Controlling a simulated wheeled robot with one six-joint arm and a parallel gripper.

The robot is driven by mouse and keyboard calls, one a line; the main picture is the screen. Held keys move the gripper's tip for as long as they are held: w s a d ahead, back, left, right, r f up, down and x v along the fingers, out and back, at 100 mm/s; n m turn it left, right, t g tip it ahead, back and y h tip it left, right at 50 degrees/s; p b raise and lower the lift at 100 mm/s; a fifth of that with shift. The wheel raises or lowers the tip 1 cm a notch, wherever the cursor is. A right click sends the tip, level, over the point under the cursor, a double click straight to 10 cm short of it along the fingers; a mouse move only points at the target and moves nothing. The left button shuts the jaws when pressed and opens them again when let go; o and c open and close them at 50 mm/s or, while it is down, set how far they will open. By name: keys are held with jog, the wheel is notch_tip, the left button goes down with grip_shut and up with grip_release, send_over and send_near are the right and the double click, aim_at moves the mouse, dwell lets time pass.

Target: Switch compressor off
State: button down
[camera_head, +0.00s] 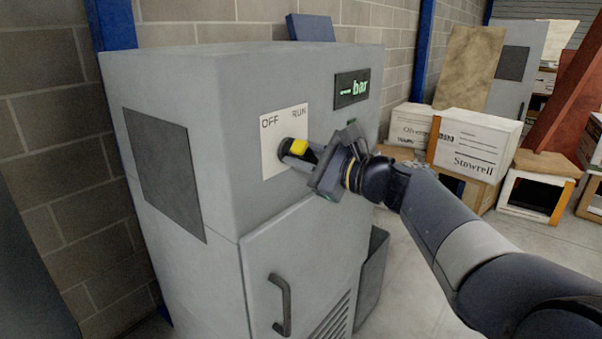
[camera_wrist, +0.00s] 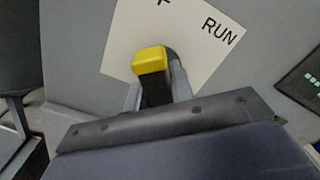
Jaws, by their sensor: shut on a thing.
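The compressor is a tall grey cabinet (camera_head: 215,85). A white plate (camera_head: 271,160) on its front reads OFF at the left and RUN at the right. Below the words is a rotary switch with a yellow-topped black handle (camera_head: 299,146). My gripper (camera_head: 294,157) is at the plate, shut on this handle. In the wrist view the yellow handle end (camera_wrist: 150,60) shows between my fingers (camera_wrist: 157,90), with RUN to its upper right. OFF is mostly cut off there. My fingers hide part of the switch, so I cannot tell exactly where it points.
A display (camera_head: 351,88) with green "bar" text sits right of the plate. A door handle (camera_head: 281,304) juts out below. A block wall is behind.

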jog(key=c, duration=2.1)
grip_release()
jog(key=shift+f+n+b, duration=0.15)
jog(key=shift+n+b, duration=0.9)
jog(key=shift+n, duration=0.05)
jog(key=shift+o, duration=0.2)
jog(key=shift+r+n, duration=0.2)
jog(key=shift+n, duration=0.2)
jog(key=o, duration=0.9)
jog(key=shift+o, duration=0.2)
jog(key=v, duration=1)
jog(key=shift+s+d, duration=0.3)
jog(key=shift+a, duration=0.1)
